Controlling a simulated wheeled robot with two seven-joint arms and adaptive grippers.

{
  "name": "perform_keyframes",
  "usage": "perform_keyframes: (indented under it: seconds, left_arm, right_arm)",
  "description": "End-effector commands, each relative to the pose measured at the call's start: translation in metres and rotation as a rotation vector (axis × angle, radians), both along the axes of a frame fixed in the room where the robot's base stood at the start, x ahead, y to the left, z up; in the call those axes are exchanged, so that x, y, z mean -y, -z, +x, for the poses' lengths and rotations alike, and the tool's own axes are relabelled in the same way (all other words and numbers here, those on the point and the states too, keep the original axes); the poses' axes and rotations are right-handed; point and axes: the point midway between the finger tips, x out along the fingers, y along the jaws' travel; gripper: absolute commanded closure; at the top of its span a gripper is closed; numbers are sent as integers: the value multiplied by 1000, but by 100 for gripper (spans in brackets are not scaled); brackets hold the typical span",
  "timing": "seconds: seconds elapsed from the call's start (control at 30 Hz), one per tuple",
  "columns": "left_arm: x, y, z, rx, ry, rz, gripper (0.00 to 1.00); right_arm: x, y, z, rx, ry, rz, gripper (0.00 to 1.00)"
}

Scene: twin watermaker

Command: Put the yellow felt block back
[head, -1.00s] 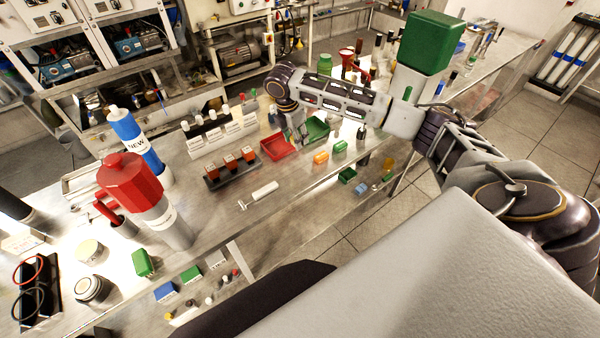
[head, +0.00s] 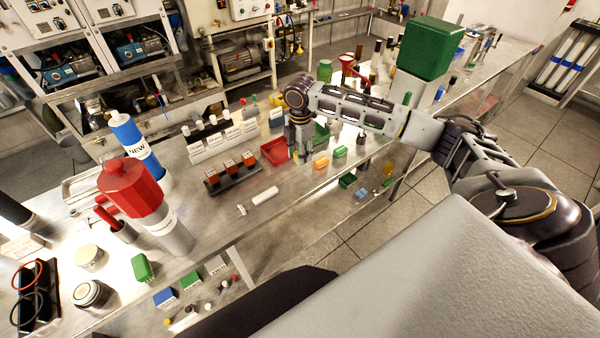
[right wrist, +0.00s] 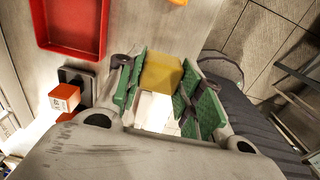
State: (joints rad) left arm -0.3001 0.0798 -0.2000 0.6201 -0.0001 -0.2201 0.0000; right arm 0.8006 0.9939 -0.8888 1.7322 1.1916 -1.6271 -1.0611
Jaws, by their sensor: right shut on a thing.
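The yellow felt block (right wrist: 161,73) is between the green-padded fingers of my right gripper (right wrist: 160,84) in the right wrist view. The gripper is shut on it. In the head view my right gripper (head: 304,154) points down over the bench, just right of the red tray (head: 271,153) and in front of the green tray (head: 322,131), which it partly covers. I cannot make out the yellow block in the head view. Whether the block touches the bench is unclear. My left gripper is not in view.
An orange block (head: 321,162) and a green block (head: 340,152) lie close to the right of the gripper. The bench's front edge is near.

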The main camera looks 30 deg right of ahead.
Motion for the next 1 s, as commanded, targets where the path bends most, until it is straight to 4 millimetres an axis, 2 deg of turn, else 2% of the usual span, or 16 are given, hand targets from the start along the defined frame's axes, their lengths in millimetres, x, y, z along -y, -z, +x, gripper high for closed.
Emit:
perform_keyframes:
  seconds: [0.27,0.73,1.0]
  left_arm:
    - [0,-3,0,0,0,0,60]
    - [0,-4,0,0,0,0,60]
    - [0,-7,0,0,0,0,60]
  right_arm:
    - [0,31,-1,-1,-1,0,82]
    - [0,38,-1,-1,-2,0,82]
    - [0,65,-1,-2,-2,0,82]
